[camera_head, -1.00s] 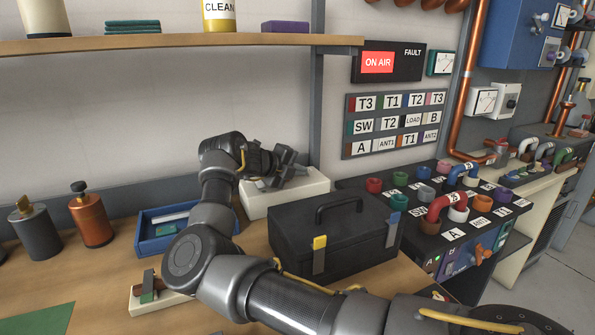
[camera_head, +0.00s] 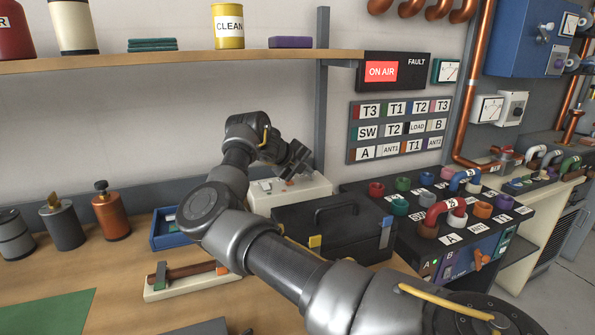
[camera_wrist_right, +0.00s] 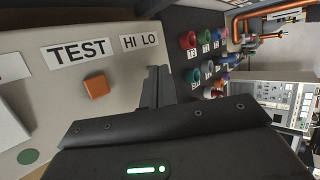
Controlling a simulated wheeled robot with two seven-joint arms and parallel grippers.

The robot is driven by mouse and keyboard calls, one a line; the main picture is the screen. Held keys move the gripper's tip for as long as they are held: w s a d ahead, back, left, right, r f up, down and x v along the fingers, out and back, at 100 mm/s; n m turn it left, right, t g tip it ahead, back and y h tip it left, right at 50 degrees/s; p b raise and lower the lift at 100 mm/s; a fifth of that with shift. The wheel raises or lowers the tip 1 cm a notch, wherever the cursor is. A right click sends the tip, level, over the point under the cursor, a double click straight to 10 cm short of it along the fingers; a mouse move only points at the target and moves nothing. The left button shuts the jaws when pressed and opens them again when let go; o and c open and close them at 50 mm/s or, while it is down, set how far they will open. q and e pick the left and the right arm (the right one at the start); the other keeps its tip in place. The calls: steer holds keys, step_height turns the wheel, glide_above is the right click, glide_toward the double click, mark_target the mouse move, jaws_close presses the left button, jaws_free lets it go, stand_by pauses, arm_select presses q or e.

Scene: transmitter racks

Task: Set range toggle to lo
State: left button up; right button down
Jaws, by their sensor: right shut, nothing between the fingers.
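A pale box (camera_head: 318,188) stands on the bench behind the black case. In the right wrist view its face (camera_wrist_right: 60,105) carries a TEST label (camera_wrist_right: 80,52), an orange square button (camera_wrist_right: 96,87), a green round spot (camera_wrist_right: 28,156) and a HI LO label (camera_wrist_right: 140,42). No toggle lever shows clearly near the HI LO label; my fingers may hide it. My right gripper (camera_head: 297,163) is shut and empty over the box. In the wrist view its fingertips (camera_wrist_right: 157,76) are just below the HI LO label; I cannot tell whether they touch anything. My left gripper is out of view.
A black case (camera_head: 300,222) with a handle stands in front of the box. A black patch panel (camera_head: 425,215) with coloured sockets is to its right. A blue tray (camera_head: 163,240) and an orange canister (camera_head: 110,215) are at left. A shelf (camera_head: 170,62) runs above.

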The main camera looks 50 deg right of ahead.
steer(key=shift+d+r, duration=0.15)
steer(key=shift+d, duration=0.1)
steer(key=shift+s+d, duration=0.1)
steer(key=shift+d, duration=0.1)
steer(key=shift+s+d, duration=0.1)
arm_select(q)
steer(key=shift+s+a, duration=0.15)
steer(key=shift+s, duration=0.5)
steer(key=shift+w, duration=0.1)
arm_select(e)
steer(key=shift+r, duration=0.1)
steer(key=shift+r+p, duration=0.65)
steer(key=shift+r, duration=0.15)
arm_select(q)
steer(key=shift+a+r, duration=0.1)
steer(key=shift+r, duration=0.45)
